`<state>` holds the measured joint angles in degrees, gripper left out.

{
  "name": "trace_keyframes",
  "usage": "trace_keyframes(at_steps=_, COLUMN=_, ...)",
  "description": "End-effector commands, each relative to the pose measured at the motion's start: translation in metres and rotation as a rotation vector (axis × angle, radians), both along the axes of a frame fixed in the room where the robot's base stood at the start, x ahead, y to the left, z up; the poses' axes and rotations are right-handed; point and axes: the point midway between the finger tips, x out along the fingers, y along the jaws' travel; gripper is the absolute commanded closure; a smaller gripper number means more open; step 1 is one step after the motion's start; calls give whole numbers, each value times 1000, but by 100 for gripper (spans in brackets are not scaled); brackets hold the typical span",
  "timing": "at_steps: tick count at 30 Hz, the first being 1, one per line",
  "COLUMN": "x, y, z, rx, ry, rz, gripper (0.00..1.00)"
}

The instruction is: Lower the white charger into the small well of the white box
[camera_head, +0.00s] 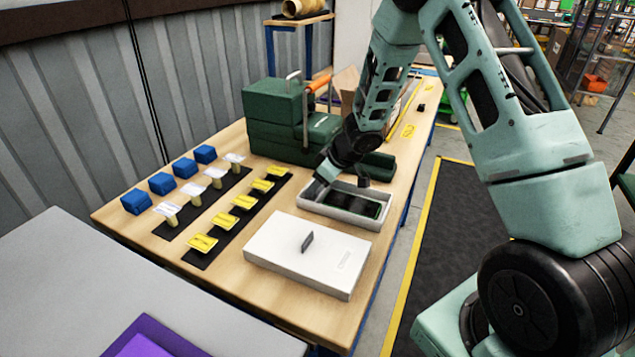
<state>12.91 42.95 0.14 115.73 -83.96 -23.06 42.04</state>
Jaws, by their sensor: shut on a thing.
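The open white box (366,222) stands on the wooden table, with a dark insert (352,204) inside it. My gripper (318,189) points down at the left end of this box, at or just above its rim. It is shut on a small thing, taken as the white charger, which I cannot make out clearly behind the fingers. The small well is hidden by my gripper, and I cannot tell whether the charger is inside it or above it.
Dark green cases (280,115) stand behind. Blue blocks (162,183) and rows of yellow-topped (243,202) and white-topped pieces (194,190) are at left.

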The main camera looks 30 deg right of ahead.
Motion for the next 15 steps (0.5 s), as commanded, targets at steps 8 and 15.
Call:
trace_keyframes(at_steps=8, x=0, y=0, z=-4, rx=0, ry=0, rz=0, gripper=76)
trace_keyframes(at_steps=15, x=0, y=0, z=-6, rx=0, ry=0, rz=1, gripper=76)
